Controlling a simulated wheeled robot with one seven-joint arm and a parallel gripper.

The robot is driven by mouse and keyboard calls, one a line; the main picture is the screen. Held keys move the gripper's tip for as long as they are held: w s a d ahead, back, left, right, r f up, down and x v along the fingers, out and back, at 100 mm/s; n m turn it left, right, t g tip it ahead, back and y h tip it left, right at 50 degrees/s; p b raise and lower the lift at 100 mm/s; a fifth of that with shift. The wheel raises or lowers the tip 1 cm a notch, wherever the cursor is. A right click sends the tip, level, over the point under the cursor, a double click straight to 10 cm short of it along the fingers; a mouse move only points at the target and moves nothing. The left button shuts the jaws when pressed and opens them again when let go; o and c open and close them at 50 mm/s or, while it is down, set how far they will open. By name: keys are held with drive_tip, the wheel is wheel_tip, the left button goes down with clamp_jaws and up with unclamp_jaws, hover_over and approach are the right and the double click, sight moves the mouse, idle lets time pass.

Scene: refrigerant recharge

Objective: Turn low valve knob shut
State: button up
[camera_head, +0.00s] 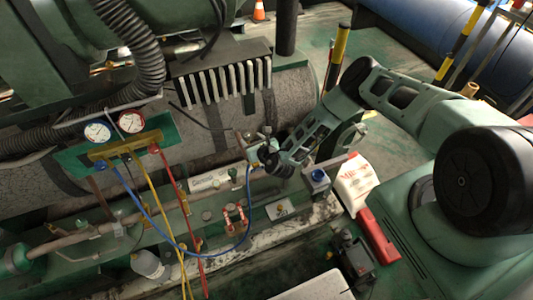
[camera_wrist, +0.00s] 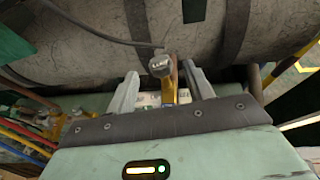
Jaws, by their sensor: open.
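The manifold (camera_head: 125,147) carries a blue gauge (camera_head: 97,132) and a red gauge (camera_head: 131,121), with blue, yellow and red hoses hanging from it. The blue hose (camera_head: 247,205) runs up to a fitting beside my gripper (camera_head: 262,152). In the wrist view, a grey metal knob (camera_wrist: 160,65) on a brass-coloured stem (camera_wrist: 170,88) stands between the two fingers of my gripper (camera_wrist: 160,80). The fingers are spread, with a gap on each side of the stem. I cannot tell from a label whether this is the low valve knob.
A large grey tank (camera_head: 290,100) lies just behind my gripper. A finned black block (camera_head: 220,72) sits above it. A white bottle (camera_head: 355,183) and a red object (camera_head: 378,238) stand to the right. Pipes and a second blue-capped fitting (camera_head: 317,176) are close by.

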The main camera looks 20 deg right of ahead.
drive_tip(key=b+v, duration=0.2)
drive_tip(key=v, duration=1.1)
drive_tip(key=shift+s+r+b, duration=0.15)
drive_tip(key=shift+s+b, duration=0.2)
drive_tip(key=shift+b, duration=0.05)
drive_tip(key=shift+d, duration=0.1)
